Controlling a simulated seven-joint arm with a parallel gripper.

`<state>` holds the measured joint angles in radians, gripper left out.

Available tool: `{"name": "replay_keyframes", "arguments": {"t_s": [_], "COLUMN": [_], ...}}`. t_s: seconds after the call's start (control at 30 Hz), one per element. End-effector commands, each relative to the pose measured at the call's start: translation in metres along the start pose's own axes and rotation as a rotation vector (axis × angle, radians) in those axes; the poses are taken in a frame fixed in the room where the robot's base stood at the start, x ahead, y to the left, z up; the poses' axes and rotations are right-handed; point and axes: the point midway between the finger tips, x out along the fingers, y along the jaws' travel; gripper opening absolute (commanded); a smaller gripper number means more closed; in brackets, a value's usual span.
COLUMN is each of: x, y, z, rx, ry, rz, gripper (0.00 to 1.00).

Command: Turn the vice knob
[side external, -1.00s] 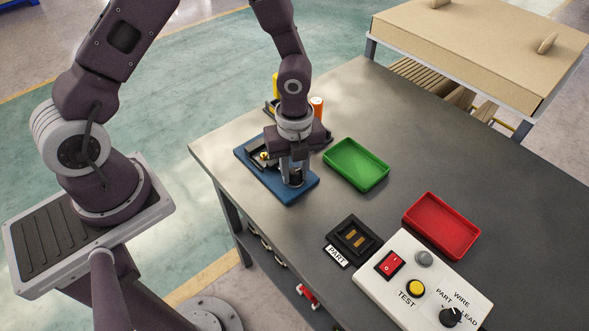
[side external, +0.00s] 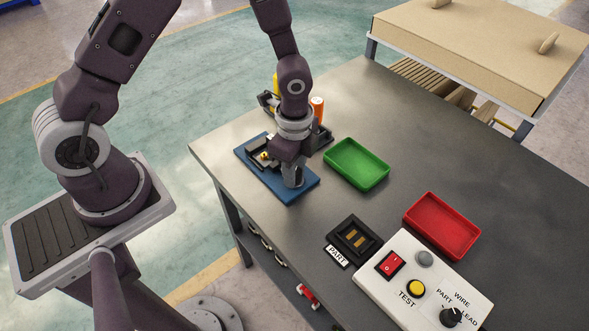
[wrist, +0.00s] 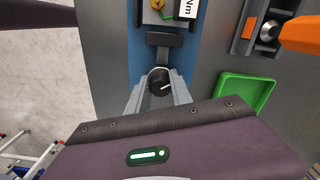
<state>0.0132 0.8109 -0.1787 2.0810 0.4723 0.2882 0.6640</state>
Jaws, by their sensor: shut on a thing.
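The vice knob (wrist: 158,78) is a round black knob with a pale line on its face, at the near end of the vice in the wrist view. The vice stands on a blue base plate (side external: 258,184), which also shows in the wrist view (wrist: 194,66). My gripper (wrist: 160,84) points down with its two grey fingers shut on the knob, one on each side. In the side view my gripper (side external: 292,182) is low over the near right end of the blue plate, and it mostly hides the knob there.
A green tray (side external: 357,181) stands right of the plate. An orange-topped item (side external: 317,104) stands behind my gripper. A black socket block (side external: 353,224), a red tray (side external: 405,222) and a white control panel (side external: 372,290) are nearer the front right. Bare table lies between them.

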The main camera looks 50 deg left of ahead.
Motion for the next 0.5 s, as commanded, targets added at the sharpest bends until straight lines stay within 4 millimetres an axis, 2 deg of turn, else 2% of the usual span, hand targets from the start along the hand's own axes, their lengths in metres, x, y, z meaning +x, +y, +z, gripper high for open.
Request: {"name": "replay_keyframes", "arguments": {"t_s": [0.5], "x": [-0.0003], "y": [0.0006], "z": [-0.0011], "rx": [-0.487], "ry": [0.002], "rz": [-0.002], "gripper": [0.00]}}
